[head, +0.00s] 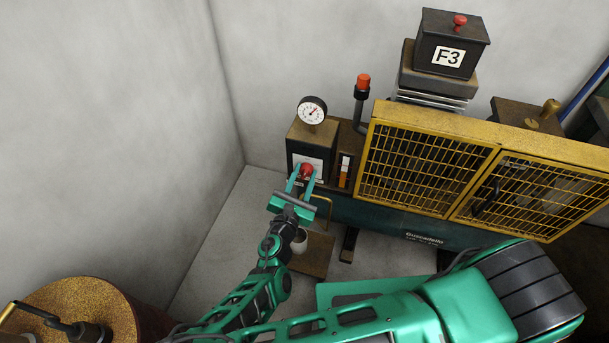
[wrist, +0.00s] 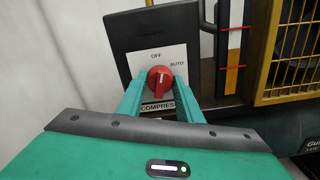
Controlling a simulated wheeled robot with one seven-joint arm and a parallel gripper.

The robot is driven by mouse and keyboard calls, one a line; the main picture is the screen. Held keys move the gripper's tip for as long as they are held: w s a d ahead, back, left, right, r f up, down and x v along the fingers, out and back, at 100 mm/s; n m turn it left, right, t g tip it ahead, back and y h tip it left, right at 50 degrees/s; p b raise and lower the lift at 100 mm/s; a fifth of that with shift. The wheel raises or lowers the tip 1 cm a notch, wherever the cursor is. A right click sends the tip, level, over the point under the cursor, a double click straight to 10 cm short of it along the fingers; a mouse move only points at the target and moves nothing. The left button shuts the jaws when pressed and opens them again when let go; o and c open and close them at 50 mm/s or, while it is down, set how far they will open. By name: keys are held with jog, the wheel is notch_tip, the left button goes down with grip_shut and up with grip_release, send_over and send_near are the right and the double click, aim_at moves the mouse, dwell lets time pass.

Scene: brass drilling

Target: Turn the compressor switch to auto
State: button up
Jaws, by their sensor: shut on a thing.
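The compressor switch is a red round knob (wrist: 160,78) on a white plate (wrist: 180,54) marked OFF at top centre, AUTO at upper right and COMPRES... below. The white mark on the knob points up, close to OFF. The plate is on a dark box (head: 309,143) with a round pressure gauge (head: 312,110) above it. My gripper (head: 301,177) is shut on the knob, with one green finger on each side of it; the fingers also show in the wrist view (wrist: 158,86). The fingertips reach the knob's sides, and its face stays visible between them.
A yellow mesh guard (head: 425,160) stands right of the switch box, with a red-capped pipe (head: 362,86) beside it. A sight gauge (head: 344,171) is just right of the box. A rusty drum (head: 85,310) stands at lower left. Bare wall is left of the box.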

jog(key=m, duration=0.4)
jog(key=shift+a+m, duration=0.1)
jog(key=shift+m, duration=0.2)
jog(key=shift+f+m, duration=0.1)
jog(key=shift+m, duration=1.8)
jog(key=o, duration=1)
jog(key=shift+o, duration=0.2)
jog(key=shift+s, duration=0.1)
jog(key=v, duration=1)
jog(key=shift+s, duration=0.3)
